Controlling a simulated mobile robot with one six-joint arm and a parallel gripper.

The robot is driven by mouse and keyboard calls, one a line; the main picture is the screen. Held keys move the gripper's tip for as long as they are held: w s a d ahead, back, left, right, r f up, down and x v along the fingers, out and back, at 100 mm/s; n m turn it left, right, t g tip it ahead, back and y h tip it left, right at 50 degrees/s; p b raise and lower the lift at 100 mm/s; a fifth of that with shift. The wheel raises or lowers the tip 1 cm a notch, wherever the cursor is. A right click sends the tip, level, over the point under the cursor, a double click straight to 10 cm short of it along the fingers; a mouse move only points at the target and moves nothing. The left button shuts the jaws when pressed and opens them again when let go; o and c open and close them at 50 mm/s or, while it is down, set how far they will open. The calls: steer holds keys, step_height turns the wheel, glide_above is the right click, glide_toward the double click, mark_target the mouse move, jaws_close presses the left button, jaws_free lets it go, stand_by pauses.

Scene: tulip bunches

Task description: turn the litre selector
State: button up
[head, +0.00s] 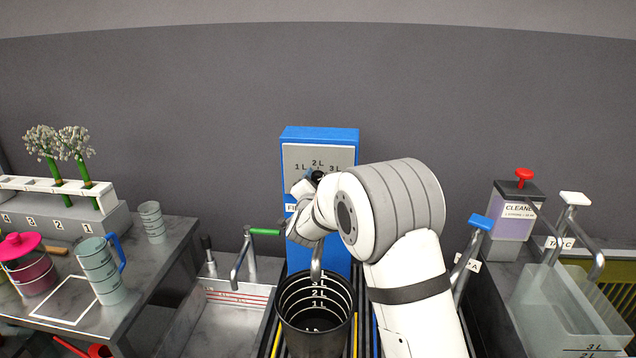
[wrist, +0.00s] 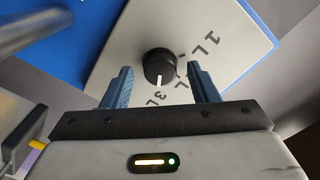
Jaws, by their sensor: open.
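The litre selector is a round black knob (wrist: 160,66) with a white pointer line, on the pale panel (wrist: 115,45) of a blue dispenser. In the wrist view the line points down, close to the 3L mark; the 1L mark is up and right. My gripper (wrist: 160,78) is open, its blue fingers on either side of the knob with a visible gap on each side. I cannot tell how deep the fingertips reach. In the head view the dispenser (head: 320,134) stands at the centre, its panel partly hidden by my arm and gripper.
A black bucket (head: 316,335) with litre marks stands under the dispenser's spout. A green-handled tap (head: 264,232) and sink are to its left. A blue-handled tap (head: 481,222), cleaner container (head: 510,225) and clear tank (head: 560,310) stand right. A jug (head: 101,272) is at left.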

steer(key=shift+c, duration=0.2)
steer(key=shift+d, duration=0.1)
steer(key=c, duration=0.9)
steer(key=shift+c, duration=0.2)
